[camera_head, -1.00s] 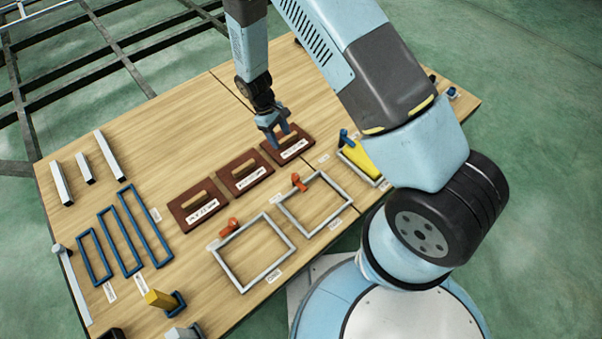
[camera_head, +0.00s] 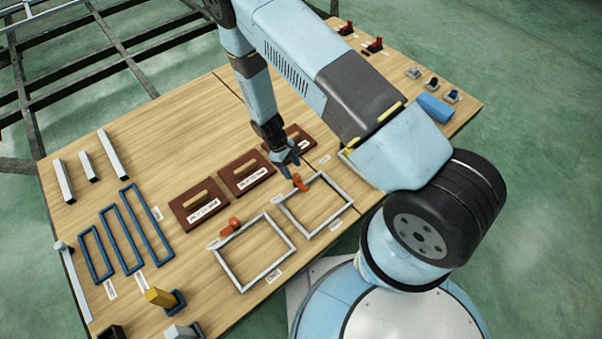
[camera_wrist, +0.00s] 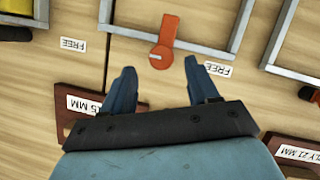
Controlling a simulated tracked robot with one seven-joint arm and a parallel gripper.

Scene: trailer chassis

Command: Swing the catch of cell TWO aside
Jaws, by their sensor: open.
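The middle grey frame (camera_head: 314,205) on the table bears an orange catch (camera_head: 299,183) at its far side. Its label is too small to read, so I cannot confirm that it is cell TWO. In the wrist view the orange catch (camera_wrist: 165,43) lies across the frame's edge bar (camera_wrist: 180,41), its round end beside a "FREE" label. My gripper (camera_head: 287,173) is open and empty, just beyond the catch. In the wrist view its fingertips (camera_wrist: 160,67) are spread to either side of the catch's round end. Whether they touch it, and their height above it, I cannot tell.
Another grey frame (camera_head: 238,270) with an orange catch (camera_head: 229,226) lies to the left. Brown boards with handles (camera_head: 246,171) lie behind the frames, one partly under my gripper. My arm hides most of the right-hand frame. Bare tabletop (camera_head: 165,110) lies far left.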

